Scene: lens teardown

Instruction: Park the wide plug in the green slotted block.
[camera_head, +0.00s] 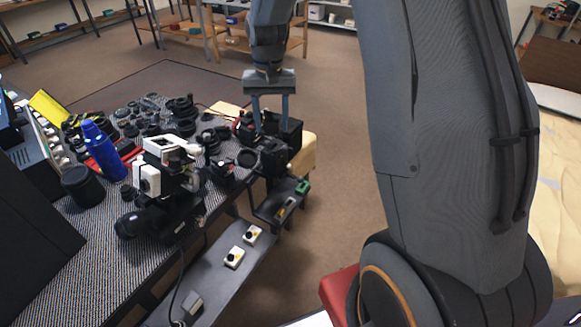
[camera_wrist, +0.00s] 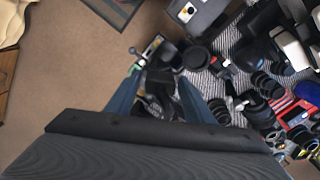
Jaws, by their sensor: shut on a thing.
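My gripper (camera_head: 270,119) points down over the far right end of the bench, its two blue fingers set apart. In the wrist view my gripper (camera_wrist: 160,82) has a dark part (camera_wrist: 160,77) between the fingertips and is shut on it. I cannot tell whether this dark part is the wide plug, as its shape is lost among other black things. A small green block (camera_head: 302,187) sits on a low dark tray at the bench's right end, below and to the right of my gripper. Its slot is too small to make out.
The patterned bench mat (camera_head: 85,225) is crowded with black lens parts. A blue bottle (camera_head: 102,150) and a white-and-black microscope-like device (camera_head: 165,175) stand nearer. A grey shelf (camera_head: 215,270) with small white boxes runs along the front. Brown floor (camera_head: 335,170) is free at right.

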